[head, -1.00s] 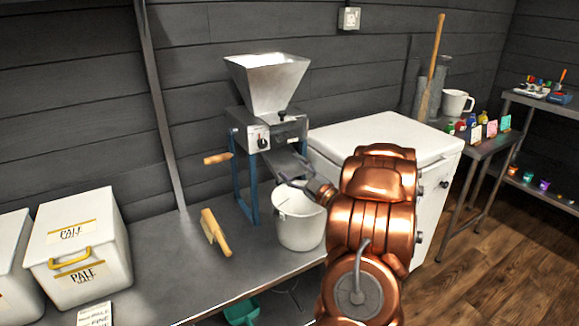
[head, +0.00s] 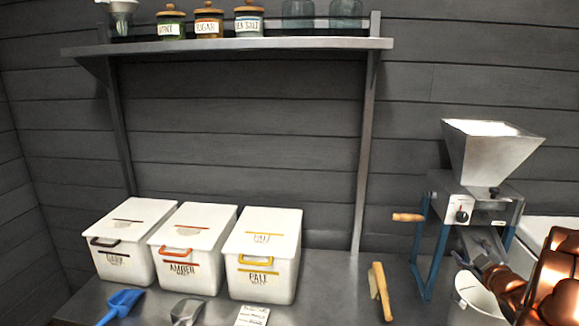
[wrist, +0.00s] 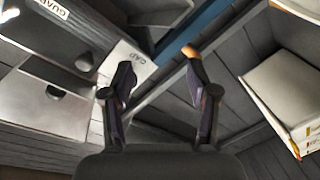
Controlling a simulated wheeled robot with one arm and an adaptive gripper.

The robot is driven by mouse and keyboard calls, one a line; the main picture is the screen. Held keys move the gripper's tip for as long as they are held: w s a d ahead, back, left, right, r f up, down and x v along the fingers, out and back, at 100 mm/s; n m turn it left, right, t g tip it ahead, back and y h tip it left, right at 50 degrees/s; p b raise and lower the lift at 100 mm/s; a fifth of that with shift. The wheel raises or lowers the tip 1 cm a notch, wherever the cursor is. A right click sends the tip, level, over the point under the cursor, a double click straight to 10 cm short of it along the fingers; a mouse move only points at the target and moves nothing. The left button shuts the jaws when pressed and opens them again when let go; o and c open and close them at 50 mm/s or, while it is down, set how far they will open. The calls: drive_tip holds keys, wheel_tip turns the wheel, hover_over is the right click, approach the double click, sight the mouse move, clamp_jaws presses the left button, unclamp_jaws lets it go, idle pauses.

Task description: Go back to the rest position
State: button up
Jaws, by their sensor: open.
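My gripper (wrist: 160,72) is open in the wrist view, with its two dark fingers apart and nothing between them. A tan piece shows at the right fingertip; I cannot tell whether they touch. Behind the fingers are a blue bar and grey metal parts lettered "GAP", which look like the mill.
White malt bins (head: 265,272) with coloured handles stand along the bench. A brush (head: 380,288), a blue scoop (head: 121,305), a grey scoop (head: 187,311) and a card (head: 252,316) lie in front. A shelf (head: 230,45) with jars is above.

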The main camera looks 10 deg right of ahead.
drive_tip(key=s+a+f+m+g, duration=0.2)
drive_tip(key=s+a+g, duration=0.15)
drive_tip(key=a, duration=0.45)
drive_tip(key=s+a+f+m+g, duration=0.1)
drive_tip(key=s+a+m+g, duration=0.15)
drive_tip(key=a+g, duration=0.35)
drive_tip(key=s+a+f+m+g, duration=0.2)
drive_tip(key=s+a+g, duration=0.15)
drive_tip(key=a, duration=0.55)
drive_tip(key=s+a+g+y, duration=0.4)
drive_tip(key=s+a+g, duration=0.2)
drive_tip(key=s+a, duration=1.6)
wheel_tip(320, 180, up, 21)
drive_tip(key=s+d+p, duration=0.1)
drive_tip(key=d+p, duration=0.1)
drive_tip(key=p, duration=1.7)
drive_tip(key=shift+s+d+f+t, duration=0.2)
drive_tip(key=shift+s+t, duration=0.1)
drive_tip(key=shift+s, duration=0.1)
